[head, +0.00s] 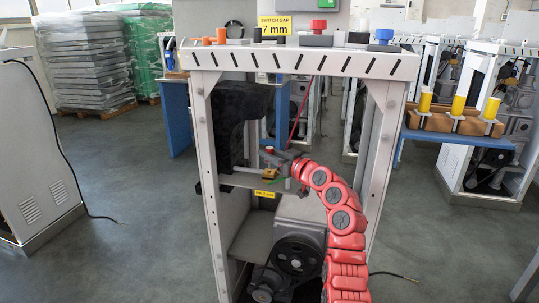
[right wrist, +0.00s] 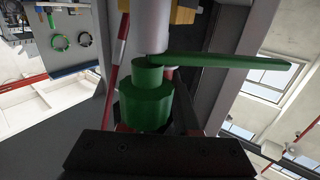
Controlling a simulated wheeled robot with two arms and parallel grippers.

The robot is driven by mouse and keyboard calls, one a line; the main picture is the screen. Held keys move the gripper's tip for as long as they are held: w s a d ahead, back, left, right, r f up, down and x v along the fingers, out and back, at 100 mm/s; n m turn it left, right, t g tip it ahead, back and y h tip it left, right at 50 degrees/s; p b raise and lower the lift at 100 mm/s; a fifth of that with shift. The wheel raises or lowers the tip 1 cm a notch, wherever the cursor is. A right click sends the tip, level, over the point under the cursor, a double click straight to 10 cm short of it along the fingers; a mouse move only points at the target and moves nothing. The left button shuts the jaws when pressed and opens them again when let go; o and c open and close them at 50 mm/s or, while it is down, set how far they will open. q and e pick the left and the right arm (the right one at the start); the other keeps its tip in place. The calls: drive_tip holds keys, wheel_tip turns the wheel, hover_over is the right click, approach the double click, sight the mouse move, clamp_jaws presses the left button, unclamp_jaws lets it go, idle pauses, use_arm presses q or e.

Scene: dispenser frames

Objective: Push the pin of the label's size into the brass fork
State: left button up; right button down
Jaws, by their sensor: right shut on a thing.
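The yellow label (head: 273,30) on top of the white frame reads "SWITCH GAP 7 mm". My right gripper (head: 284,160) reaches inside the frame at the end of the red arm and is shut. In the right wrist view a green pin handle (right wrist: 147,103) stands at its dark jaw (right wrist: 160,155), with a thin green bar (right wrist: 225,61) to its right. A pale cylinder (right wrist: 150,25) lies beyond the handle. The brass fork (head: 269,175) shows small beside the gripper, and brass (right wrist: 183,12) shows beyond the handle. How far the pin sits in it is hidden. My left gripper is out of view.
Orange knobs (head: 221,35), a red knob (head: 318,26) and a blue knob (head: 384,37) stand on the frame's top. The frame's posts (head: 205,150) flank my arm. A black housing (head: 240,115) fills the inner left. Floor in front is mostly clear.

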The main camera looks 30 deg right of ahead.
drive_tip(key=shift+b, duration=0.85)
idle(1.3)
drive_tip(key=shift+f, duration=0.15)
drive_tip(key=c, duration=0.6)
unclamp_jaws()
drive_tip(key=s+p, duration=0.1)
drive_tip(key=s, duration=0.4)
drive_tip(key=s+d, duration=0.1)
drive_tip(key=s, duration=0.5)
drive_tip(key=s+d+p, duration=0.1)
drive_tip(key=s, duration=0.5)
drive_tip(key=shift+s+p, duration=0.15)
drive_tip(key=shift+p, duration=0.15)
